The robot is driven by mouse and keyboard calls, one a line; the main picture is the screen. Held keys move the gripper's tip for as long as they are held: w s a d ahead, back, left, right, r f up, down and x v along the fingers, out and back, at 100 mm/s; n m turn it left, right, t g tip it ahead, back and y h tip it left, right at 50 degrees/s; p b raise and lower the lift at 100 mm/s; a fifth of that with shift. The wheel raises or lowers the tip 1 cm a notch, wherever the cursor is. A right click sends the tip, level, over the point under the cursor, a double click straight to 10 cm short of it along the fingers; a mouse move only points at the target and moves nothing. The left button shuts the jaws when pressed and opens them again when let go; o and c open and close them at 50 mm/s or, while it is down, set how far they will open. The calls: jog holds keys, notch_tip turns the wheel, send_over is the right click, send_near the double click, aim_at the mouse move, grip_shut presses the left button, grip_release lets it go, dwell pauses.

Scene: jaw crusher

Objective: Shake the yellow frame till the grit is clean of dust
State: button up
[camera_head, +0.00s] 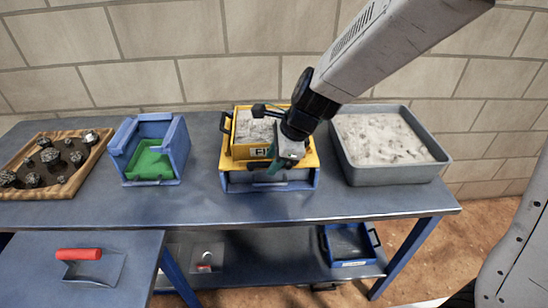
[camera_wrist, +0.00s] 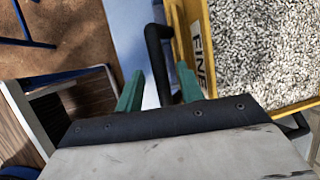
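The yellow frame (camera_head: 238,150) sits on a blue-and-grey box (camera_head: 240,184) on the bench and holds pale grit (camera_head: 252,128). In the wrist view the yellow frame (camera_wrist: 188,45), marked FINE, holds speckled grey, white and black grit (camera_wrist: 255,50). A black handle (camera_wrist: 156,50) stands out from its side. My gripper (camera_head: 272,168) is at the frame's front right. In the wrist view my gripper's green fingers (camera_wrist: 160,72) stand apart on either side of the handle, with a gap visible at the left finger. My wrist hides part of the frame in the head view.
A grey tub (camera_head: 398,172) of pale material stands close on the right. A blue bin (camera_head: 172,136) with a green insert and a wooden tray (camera_head: 82,184) of dark rocks are left. A red-handled scoop (camera_head: 95,268) lies on the nearer table. A blue tray (camera_head: 350,250) is on the lower shelf.

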grip_shut()
jog(key=w, duration=0.5)
jog(key=shift+w+d, duration=0.1)
jog(key=shift+w, duration=0.25)
grip_release()
jog(key=v, duration=0.7)
jog(key=shift+r, duration=0.3)
jog(key=shift+s+d, duration=0.15)
jog(key=shift+s, duration=0.05)
